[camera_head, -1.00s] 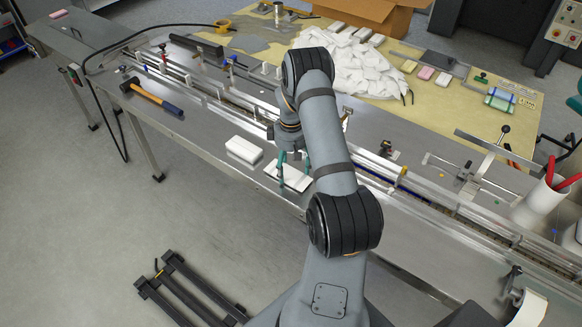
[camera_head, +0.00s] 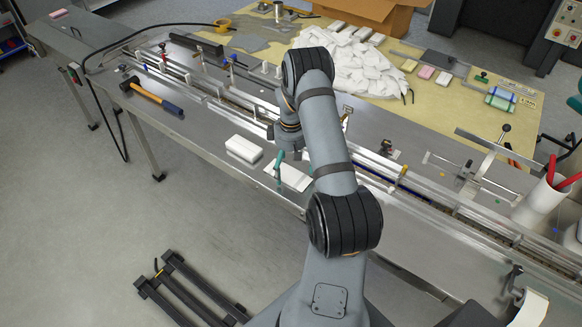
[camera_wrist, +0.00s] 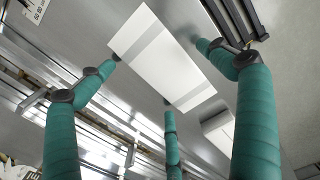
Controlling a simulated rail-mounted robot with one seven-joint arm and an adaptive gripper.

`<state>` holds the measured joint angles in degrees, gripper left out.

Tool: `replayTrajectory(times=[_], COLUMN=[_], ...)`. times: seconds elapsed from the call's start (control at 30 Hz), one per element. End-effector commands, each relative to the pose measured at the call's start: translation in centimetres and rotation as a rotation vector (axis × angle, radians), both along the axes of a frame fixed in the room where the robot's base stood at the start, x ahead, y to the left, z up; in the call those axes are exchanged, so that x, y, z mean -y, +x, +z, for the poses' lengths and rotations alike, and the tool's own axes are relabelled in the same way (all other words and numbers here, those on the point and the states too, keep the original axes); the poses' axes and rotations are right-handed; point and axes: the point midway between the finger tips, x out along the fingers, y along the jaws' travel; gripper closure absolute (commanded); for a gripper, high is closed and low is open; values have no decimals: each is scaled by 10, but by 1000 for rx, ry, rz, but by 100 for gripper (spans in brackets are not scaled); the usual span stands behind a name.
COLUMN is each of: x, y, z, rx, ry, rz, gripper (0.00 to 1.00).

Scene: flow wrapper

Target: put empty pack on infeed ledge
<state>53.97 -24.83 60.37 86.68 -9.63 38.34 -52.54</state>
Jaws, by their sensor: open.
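A flat white pack (camera_head: 289,177) lies on the steel ledge (camera_head: 215,164) along the front of the conveyor, beside a thicker white block (camera_head: 244,149). My gripper (camera_head: 283,158) is just over the flat pack, partly hidden by my arm. In the wrist view, the pack (camera_wrist: 168,60) shows as a white panel with grey bands. The teal fingers of my gripper (camera_wrist: 160,68) are spread around it, open. Whether the fingertips touch it I cannot tell. The white block also shows at the lower right of the wrist view (camera_wrist: 218,130).
The conveyor rails (camera_head: 225,90) run behind the ledge. A hammer (camera_head: 155,98) lies to the left. A heap of white packs (camera_head: 350,65) covers the yellow table behind. A black floor frame (camera_head: 185,290) stands in front.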

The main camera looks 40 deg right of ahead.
Motion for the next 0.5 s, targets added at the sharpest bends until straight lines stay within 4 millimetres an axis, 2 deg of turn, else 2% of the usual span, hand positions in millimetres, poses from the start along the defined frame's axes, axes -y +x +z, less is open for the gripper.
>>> replayTrajectory(times=[0.17, 0.27, 0.37, 0.5], x=[0, 0, 0, 1], y=[0, 1, 1, 1], z=[2, 9, 26, 56], rx=[0, 2, 4, 5], ry=[0, -1, -2, -3], rz=[0, 1, 0, 0], gripper=[8, 8, 8, 8])
